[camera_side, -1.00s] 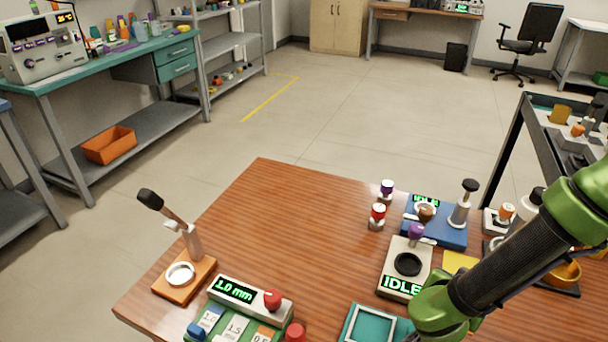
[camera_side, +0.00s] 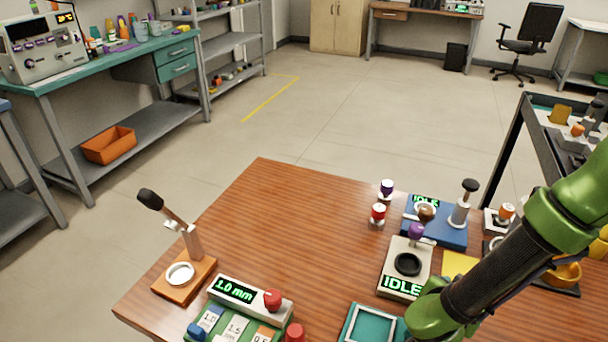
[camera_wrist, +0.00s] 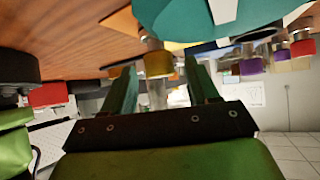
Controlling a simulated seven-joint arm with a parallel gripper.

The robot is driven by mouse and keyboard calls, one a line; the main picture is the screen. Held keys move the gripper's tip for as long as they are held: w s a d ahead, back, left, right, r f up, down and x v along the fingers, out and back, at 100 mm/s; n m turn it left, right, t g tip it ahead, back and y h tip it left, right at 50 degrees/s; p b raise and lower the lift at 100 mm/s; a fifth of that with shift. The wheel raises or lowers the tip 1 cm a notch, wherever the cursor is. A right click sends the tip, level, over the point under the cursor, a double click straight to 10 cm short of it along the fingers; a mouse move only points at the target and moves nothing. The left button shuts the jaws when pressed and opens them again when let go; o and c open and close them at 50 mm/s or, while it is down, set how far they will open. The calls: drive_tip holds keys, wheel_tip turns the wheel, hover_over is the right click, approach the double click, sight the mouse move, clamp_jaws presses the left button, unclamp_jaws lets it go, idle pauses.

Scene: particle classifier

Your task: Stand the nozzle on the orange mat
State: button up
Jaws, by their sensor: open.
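In the wrist view my gripper (camera_wrist: 160,85) is open, its two dark green fingers apart. Between them, or just beyond them, is a small upright part with a yellow band (camera_wrist: 158,64) and a pale, clear-looking body. It may be the nozzle, but I cannot tell for certain. No finger clearly touches it. A flat orange patch (camera_wrist: 122,22) at the top left of the wrist view may be the orange mat; a teal round piece partly covers it. In the side view my gripper is out of frame below my green wrist, and no nozzle is identifiable there.
The teal piece (camera_wrist: 215,14) is close above the fingers in the wrist view. In the side view, a teal tray (camera_side: 350,334), an IDLE device (camera_side: 391,272), a blue-based device (camera_side: 452,238) and a yellow square (camera_side: 461,262) crowd the right. The table's middle (camera_side: 300,230) is clear.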

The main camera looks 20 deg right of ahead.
drive_tip(key=v, duration=1.2)
drive_tip(key=w+d+r+n+t+y, duration=0.2)
drive_tip(key=d+r+n+t+y, duration=0.1)
drive_tip(key=d+r+n+y, duration=0.6)
drive_tip(key=d+r+y, duration=0.2)
drive_tip(key=d+r, duration=0.2)
drive_tip(key=d, duration=0.2)
drive_tip(key=shift+w+y, duration=0.35)
drive_tip(key=shift+y, duration=0.05)
